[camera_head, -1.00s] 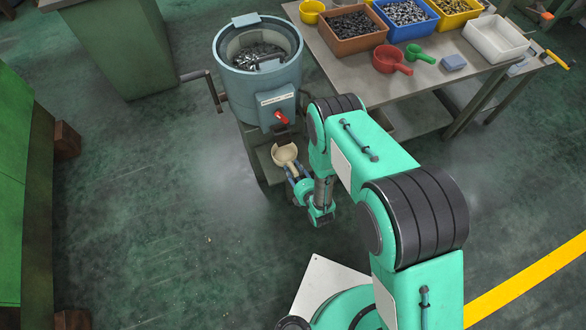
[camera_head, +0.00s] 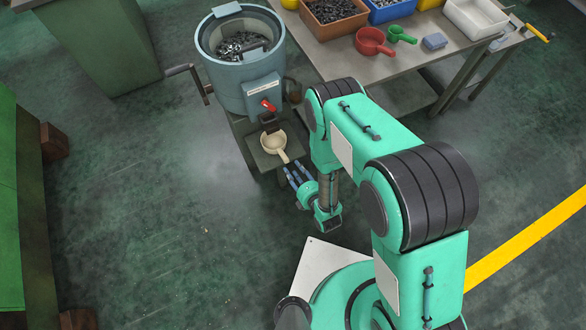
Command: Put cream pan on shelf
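The cream pan (camera_head: 273,143) sits on the grey shelf (camera_head: 255,151) at the front of the blue-grey drum machine (camera_head: 240,80), under its spout. Its bowl faces up and its short handle points down and right, toward my gripper. My gripper (camera_head: 293,169) is just off the handle's end, low beside the shelf. Its two fingers look parted, with nothing visible between them. The finger tips are small in this view, and my arm covers the area to their right.
A table (camera_head: 335,55) at the upper right holds part bins, a red scoop (camera_head: 373,42), a green scoop (camera_head: 401,34) and a white tray (camera_head: 475,18). A crank handle (camera_head: 182,70) juts from the machine's left.

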